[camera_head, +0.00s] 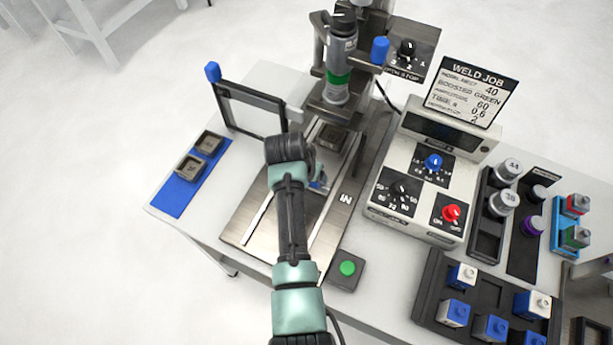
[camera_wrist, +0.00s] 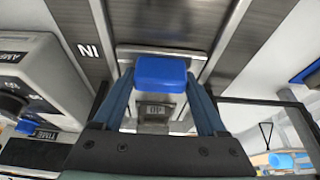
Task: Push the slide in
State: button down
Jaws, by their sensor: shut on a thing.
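The slide (camera_wrist: 208,56) is a silver plate on a railed metal bed (camera_head: 258,232). Its blue handle (camera_wrist: 160,71) lies between the two fingers of my gripper (camera_wrist: 160,84), which is shut on it. In the head view my gripper (camera_head: 318,182) is mostly hidden behind my wrist, with a little blue showing beside it. A dark square part (camera_head: 333,137) sits at the far end of the slide, below the welding head (camera_head: 338,85). An "IN" mark (camera_wrist: 89,50) is on the bed beside the slide.
A control box (camera_head: 430,165) with knobs and a red switch stands right of the bed. A hinged clear guard (camera_head: 250,108) stands left, near a blue strip (camera_head: 172,197) with two square parts. A green button (camera_head: 347,268) is at the bed's front right.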

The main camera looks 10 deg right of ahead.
jog(key=shift+w+d+r, duration=0.15)
jog(key=shift+w+r, duration=0.05)
jog(key=shift+c, duration=1.3)
grip_release()
jog(key=shift+o, duration=1.3)
jog(key=shift+f, duration=0.15)
jog(key=v, duration=1.3)
